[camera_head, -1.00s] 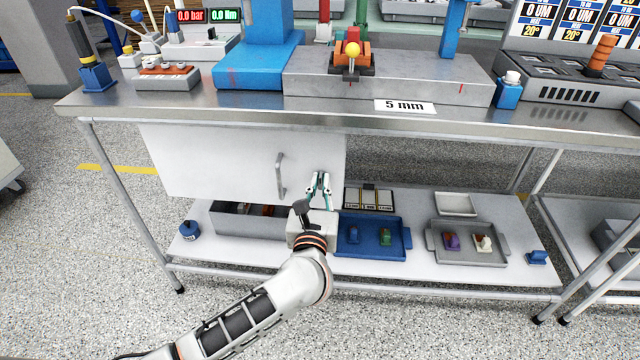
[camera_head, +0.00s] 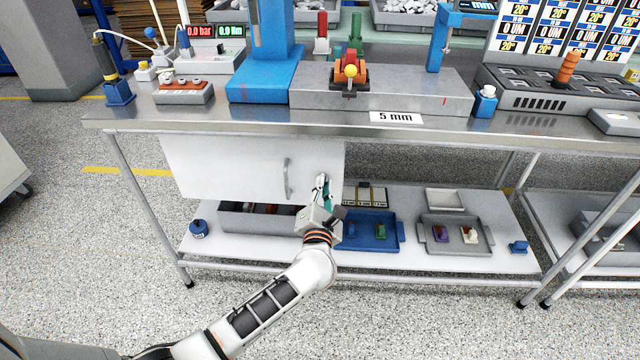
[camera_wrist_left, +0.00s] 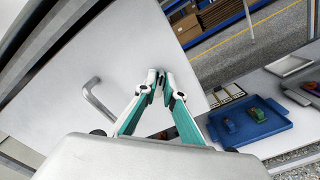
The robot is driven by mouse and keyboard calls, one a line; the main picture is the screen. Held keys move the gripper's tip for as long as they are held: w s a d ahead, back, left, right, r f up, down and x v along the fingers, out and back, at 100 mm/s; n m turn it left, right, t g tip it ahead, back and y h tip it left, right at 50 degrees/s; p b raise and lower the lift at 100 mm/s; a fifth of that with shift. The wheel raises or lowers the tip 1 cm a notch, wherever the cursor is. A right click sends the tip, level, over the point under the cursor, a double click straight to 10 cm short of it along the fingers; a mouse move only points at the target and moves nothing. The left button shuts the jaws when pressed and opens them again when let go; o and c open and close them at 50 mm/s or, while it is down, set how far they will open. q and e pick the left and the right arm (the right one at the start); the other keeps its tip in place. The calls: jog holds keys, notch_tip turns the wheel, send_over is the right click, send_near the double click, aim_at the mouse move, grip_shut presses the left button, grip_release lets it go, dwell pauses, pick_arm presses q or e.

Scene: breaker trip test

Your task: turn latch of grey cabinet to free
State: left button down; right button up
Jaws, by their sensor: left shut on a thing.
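The grey cabinet (camera_head: 225,168) hangs under the workbench, its pale front door closed, with a bar handle (camera_head: 287,178). The cabinet door also fills the left of the left wrist view (camera_wrist_left: 60,95), with the handle (camera_wrist_left: 97,103) left of my fingers. My left gripper (camera_head: 322,180) is at the door's right edge, to the right of the handle. In the left wrist view my left gripper (camera_wrist_left: 160,78) has its fingertips closed together on something small at the door, presumably the latch, which the fingertips mostly hide. My right gripper is not in view.
Below stand a grey open box (camera_head: 240,222), a blue tray (camera_head: 392,245) with small parts and a grey tray (camera_head: 455,246). The bench top (camera_head: 240,122) is above the gripper. A table leg (camera_head: 150,215) stands to the left.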

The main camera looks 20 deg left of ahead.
pick_arm(q)
jog(key=m+p, duration=0.4)
jog(key=m, duration=0.5)
jog(key=shift+f+p, duration=0.1)
jog(key=shift+p, duration=0.2)
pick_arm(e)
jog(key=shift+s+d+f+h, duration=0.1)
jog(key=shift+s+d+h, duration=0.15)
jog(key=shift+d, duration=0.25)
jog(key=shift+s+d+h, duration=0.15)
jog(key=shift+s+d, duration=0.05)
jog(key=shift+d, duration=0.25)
pick_arm(q)
jog(key=c, duration=2.1)
grip_release()
jog(key=shift+c, duration=0.2)
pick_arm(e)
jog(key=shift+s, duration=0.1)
